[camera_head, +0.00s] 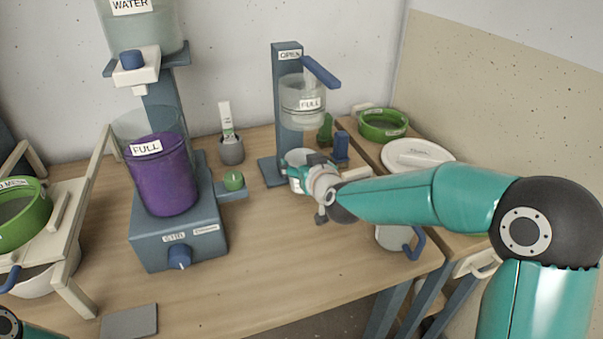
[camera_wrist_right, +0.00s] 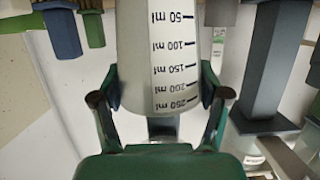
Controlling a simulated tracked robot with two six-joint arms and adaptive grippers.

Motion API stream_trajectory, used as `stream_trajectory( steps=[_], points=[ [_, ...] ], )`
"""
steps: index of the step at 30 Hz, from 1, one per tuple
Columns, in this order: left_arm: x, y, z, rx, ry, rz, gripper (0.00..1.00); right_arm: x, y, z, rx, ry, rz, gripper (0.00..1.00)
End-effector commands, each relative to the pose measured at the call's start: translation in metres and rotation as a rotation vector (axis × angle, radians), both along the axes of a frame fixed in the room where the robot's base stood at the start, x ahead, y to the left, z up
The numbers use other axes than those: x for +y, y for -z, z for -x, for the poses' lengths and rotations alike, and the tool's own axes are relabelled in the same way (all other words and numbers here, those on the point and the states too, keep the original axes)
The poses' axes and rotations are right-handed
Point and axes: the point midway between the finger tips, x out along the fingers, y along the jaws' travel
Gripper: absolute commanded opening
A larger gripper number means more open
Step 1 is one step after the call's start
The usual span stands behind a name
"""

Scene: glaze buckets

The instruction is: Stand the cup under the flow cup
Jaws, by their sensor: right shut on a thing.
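The cup is a white measuring cup (camera_wrist_right: 160,60) with ml marks, and its body fills the middle of the right wrist view. My right gripper (camera_wrist_right: 160,100) is shut on it, with a finger on each side. In the head view the cup (camera_head: 297,184) is partly hidden by my right gripper (camera_head: 304,165). The flow cup (camera_head: 302,108) is clear, labelled FULL, and sits on a blue-grey stand (camera_head: 288,62) marked OPEN with a blue lever. The held cup is below the flow cup, over or close to the stand's base. I cannot tell whether it touches the base. My left gripper is out of view.
A purple-filled bucket (camera_head: 162,185) on a stirrer base stands left of the stand. A blue-handled jug (camera_head: 391,239), green sieve (camera_head: 383,125) and white lid (camera_head: 417,154) are at right.

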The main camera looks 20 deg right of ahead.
Motion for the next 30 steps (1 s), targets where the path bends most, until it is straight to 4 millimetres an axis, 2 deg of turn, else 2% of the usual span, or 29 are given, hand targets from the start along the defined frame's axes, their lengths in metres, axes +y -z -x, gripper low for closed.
stream_trajectory(
  steps=[3, 6, 18, 19, 23, 30],
  points=[
    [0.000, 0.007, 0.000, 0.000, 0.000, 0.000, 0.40, 0.000, 0.021, 0.000, 0.005, 0.000, 0.001, 0.44],
    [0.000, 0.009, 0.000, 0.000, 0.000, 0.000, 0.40, 0.000, 0.033, 0.000, 0.003, 0.000, 0.000, 0.44],
    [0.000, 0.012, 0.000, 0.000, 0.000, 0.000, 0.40, 0.000, 0.039, 0.000, 0.000, 0.000, -0.001, 0.44],
    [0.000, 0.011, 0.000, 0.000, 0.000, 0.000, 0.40, 0.000, 0.038, 0.000, 0.000, 0.000, -0.001, 0.78],
    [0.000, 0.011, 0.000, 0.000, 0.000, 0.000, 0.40, 0.000, 0.037, 0.000, 0.000, 0.000, -0.001, 1.00],
    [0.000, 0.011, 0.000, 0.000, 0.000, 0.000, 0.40, 0.000, 0.037, 0.000, 0.000, 0.000, -0.001, 1.00]
  ],
)
